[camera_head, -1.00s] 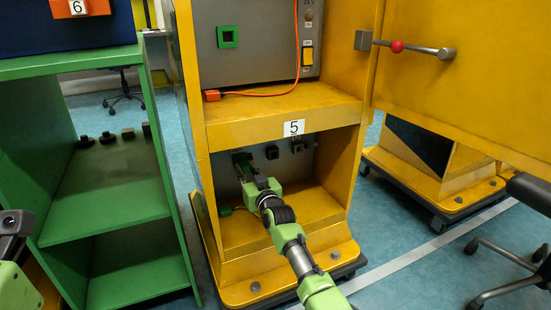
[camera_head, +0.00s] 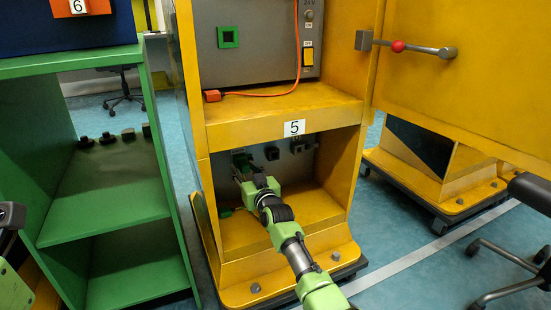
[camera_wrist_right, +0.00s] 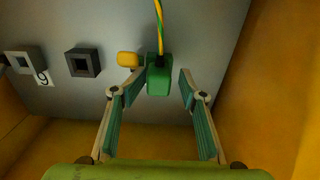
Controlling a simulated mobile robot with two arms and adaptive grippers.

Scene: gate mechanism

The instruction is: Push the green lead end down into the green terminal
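A green lead end (camera_wrist_right: 158,76), a small block with a yellow-green wire running up from it in the picture, shows in the right wrist view. My right gripper (camera_wrist_right: 162,88) is open, one finger on each side of it. A gap shows to the right finger; whether the left finger touches it I cannot tell. In the head view my right gripper (camera_head: 243,174) reaches into the lower bay of the yellow cabinet. A dark green piece (camera_head: 240,158) on the bay's back wall is partly hidden behind it. Whether the lead end is seated in a terminal I cannot tell.
Dark square sockets (camera_wrist_right: 83,62) and a yellow knob (camera_wrist_right: 128,59) sit on the grey panel. Yellow bay walls (camera_head: 335,165) close in the sides. A small green piece (camera_head: 225,211) lies on the bay floor. The cabinet door (camera_head: 470,85) stands open at right.

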